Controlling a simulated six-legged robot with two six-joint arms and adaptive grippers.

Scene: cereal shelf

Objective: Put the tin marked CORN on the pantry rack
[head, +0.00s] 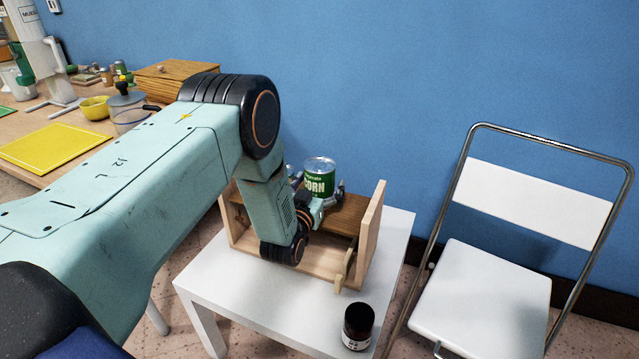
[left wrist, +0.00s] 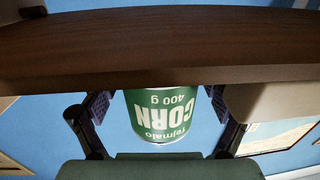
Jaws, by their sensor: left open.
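The green and white tin marked CORN (head: 319,181) stands upright on the brown upper shelf of the wooden pantry rack (head: 368,222). My left gripper (head: 318,192) is open, with one finger on each side of the tin. In the left wrist view the picture is upside down: the tin (left wrist: 162,118) is between the open fingers (left wrist: 160,106), with a small gap seeming to show on each side. The brown shelf board (left wrist: 160,48) there hides the tin's base. My right gripper is not in view.
The rack stands on a white table (head: 250,308). A dark jar (head: 358,327) stands at the table's front right. A white folding chair (head: 480,295) is to the right, and a blue wall is behind. A counter with a yellow board (head: 55,147) is at left.

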